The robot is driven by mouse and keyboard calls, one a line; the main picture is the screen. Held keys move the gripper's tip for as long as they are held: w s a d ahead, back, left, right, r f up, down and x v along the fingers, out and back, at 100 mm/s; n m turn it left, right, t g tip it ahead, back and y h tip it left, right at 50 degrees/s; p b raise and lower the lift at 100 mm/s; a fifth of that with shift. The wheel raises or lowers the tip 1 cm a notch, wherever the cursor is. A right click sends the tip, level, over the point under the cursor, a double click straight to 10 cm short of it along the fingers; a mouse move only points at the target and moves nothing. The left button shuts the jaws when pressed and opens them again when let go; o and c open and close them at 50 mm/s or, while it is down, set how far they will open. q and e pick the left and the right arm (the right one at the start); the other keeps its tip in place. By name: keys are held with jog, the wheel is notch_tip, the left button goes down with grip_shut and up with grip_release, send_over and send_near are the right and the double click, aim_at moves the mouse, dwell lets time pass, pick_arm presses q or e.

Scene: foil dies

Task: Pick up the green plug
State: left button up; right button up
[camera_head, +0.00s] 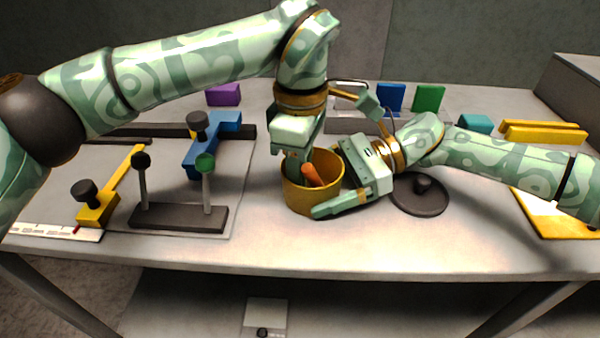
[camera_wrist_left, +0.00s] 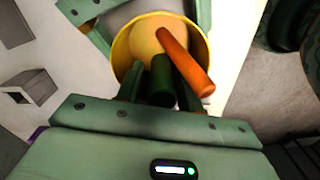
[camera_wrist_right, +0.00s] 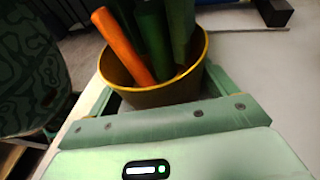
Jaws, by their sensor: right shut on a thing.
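The green plug (camera_wrist_left: 161,78) is a dark green cylinder standing in a yellow cup (camera_head: 300,198), beside an orange plug (camera_head: 313,176). My left gripper (camera_head: 297,168) points down into the cup. In the left wrist view its fingers are open on either side of the green plug, with no clear grip. In the head view the left gripper hides the green plug. My right gripper (camera_head: 328,186) is shut on the cup from the right, one finger along its front. In the right wrist view the orange plug (camera_wrist_right: 122,46) leans left of the dark green shapes.
A dark stand with black and green knobs (camera_head: 178,217) and blue and yellow clamp-like pieces are left of the cup. A dark round disc (camera_head: 420,197) lies right, under my right arm. Blue (camera_head: 390,97) and green (camera_head: 428,98) blocks stand behind. The front table strip is clear.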

pick_arm(q)
jog(key=shift+s+r, duration=0.15)
jog(key=c, duration=0.8)
pick_arm(e)
jog(key=shift+s, duration=0.1)
pick_arm(q)
jog(key=shift+o, duration=0.2)
notch_tip(320, 180, up, 10)
jog(key=shift+r, duration=0.1)
pick_arm(e)
jog(key=o, duration=0.6)
